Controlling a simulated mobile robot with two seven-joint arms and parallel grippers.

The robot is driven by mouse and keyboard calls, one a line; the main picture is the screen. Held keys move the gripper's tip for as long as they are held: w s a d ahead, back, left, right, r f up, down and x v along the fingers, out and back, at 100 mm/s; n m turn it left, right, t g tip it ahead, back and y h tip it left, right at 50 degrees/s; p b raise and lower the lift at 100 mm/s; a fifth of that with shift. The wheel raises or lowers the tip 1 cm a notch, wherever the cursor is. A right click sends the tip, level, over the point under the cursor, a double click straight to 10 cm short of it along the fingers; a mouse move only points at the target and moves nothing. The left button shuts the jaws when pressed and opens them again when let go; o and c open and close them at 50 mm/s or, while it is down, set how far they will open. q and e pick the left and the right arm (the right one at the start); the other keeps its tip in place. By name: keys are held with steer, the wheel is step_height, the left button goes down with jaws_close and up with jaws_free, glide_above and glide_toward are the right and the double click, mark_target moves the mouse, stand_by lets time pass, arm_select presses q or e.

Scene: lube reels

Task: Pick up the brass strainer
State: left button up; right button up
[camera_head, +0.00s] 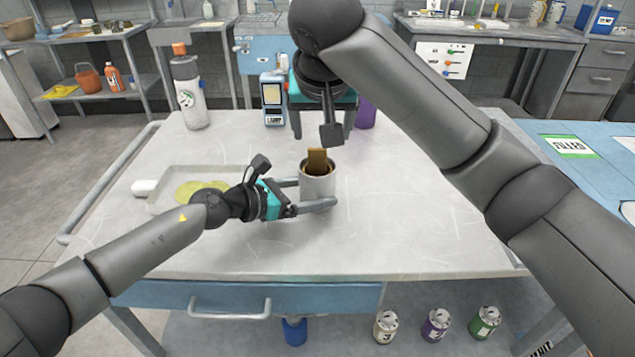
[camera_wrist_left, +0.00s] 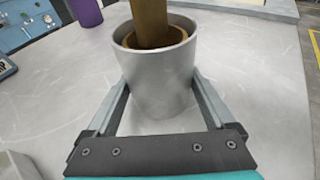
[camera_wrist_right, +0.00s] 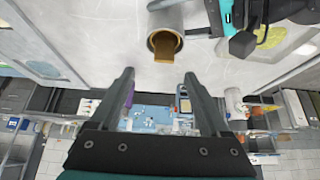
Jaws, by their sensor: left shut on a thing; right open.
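The brass strainer (camera_head: 317,160) stands inside a grey metal cup (camera_head: 316,187), with its flat handle sticking up above the rim; its lower part is hidden by the cup wall. In the left wrist view the strainer (camera_wrist_left: 151,25) rises from the cup (camera_wrist_left: 162,80). My left gripper (camera_head: 318,193) is shut on the cup from the left, one finger on each side. My right gripper (camera_head: 323,134) is open and empty, above and behind the cup. In the right wrist view the strainer (camera_wrist_right: 164,46) lies ahead of the open fingers, apart from them.
A shallow tray (camera_head: 160,207) with yellowish discs lies to the left, partly behind my left arm. A white bottle (camera_head: 187,95), a blue device (camera_head: 272,98) and a purple container (camera_head: 366,113) stand at the back. The table's right and front areas are clear.

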mark_target(318, 153)
steer(key=x, duration=0.3)
steer(key=shift+a+x, duration=0.2)
steer(key=shift+x, duration=1.15)
steer(key=shift+a+x, duration=0.15)
steer(key=shift+x, duration=1.2)
steer(key=shift+s+f, duration=0.1)
steer(key=shift+s, duration=0.1)
jaws_close()
